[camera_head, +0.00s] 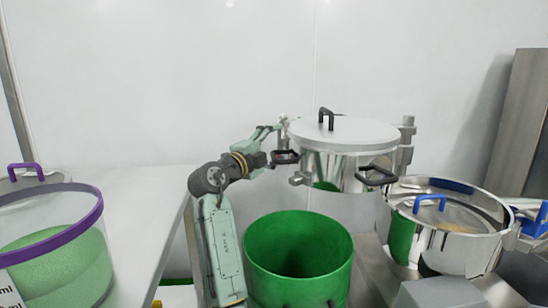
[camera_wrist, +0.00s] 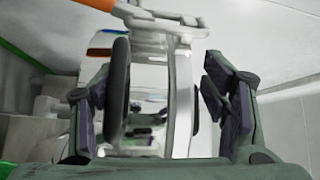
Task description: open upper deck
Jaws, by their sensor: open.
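The upper deck (camera_head: 345,165) is a round steel vessel with a flat grey lid (camera_head: 345,132) lying closed on top. The lid has a black top handle (camera_head: 326,118). Black side handles show at its left (camera_head: 285,157) and front right (camera_head: 376,175). My gripper (camera_head: 272,143) is at the deck's left side, close to the left handle. In the wrist view my gripper (camera_wrist: 160,90) is open, with a black handle (camera_wrist: 118,90) and a steel rim (camera_wrist: 182,100) between its fingers. The handle is near the left finger; I cannot tell whether they touch.
A green bin (camera_head: 298,245) stands open below the deck. A steel pot with blue handles (camera_head: 455,240) stands at the right. A purple-rimmed clear container (camera_head: 60,250) with green contents is at the left, by a white table (camera_head: 145,200). Clamp brackets (camera_head: 405,140) flank the deck.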

